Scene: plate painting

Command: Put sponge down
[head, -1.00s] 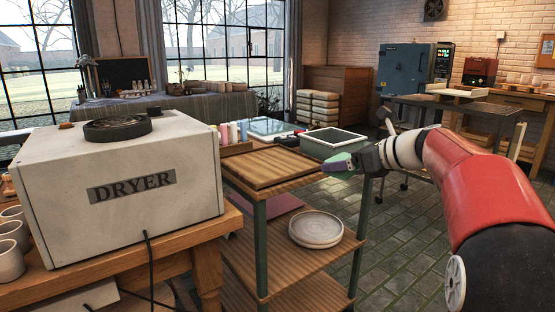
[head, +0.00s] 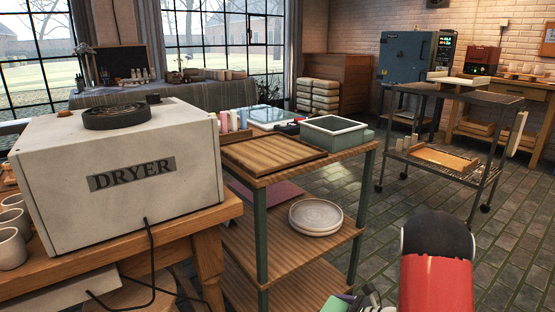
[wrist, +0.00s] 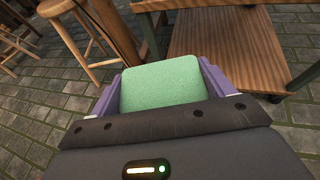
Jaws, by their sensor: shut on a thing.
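The sponge (wrist: 162,84) is a green block with rounded corners. In the wrist view it sits between the two purple fingers of my gripper (wrist: 162,88), which is shut on it. In the head view the sponge (head: 336,304) shows only in part at the bottom edge, with my gripper (head: 352,298) mostly cut off there. They are low, in front of the wooden shelf cart (head: 262,178). The wrist view shows the sponge in the air, with the cart's lower shelf (wrist: 225,45) ahead and to the right.
The cart holds a wooden tray (head: 272,152), a grey-green basin (head: 335,137) on top and stacked round plates (head: 315,217) on its middle shelf. A white dryer (head: 118,190) stands on the table at left. A wooden stool (wrist: 88,35) is nearby. Brick floor is open at right.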

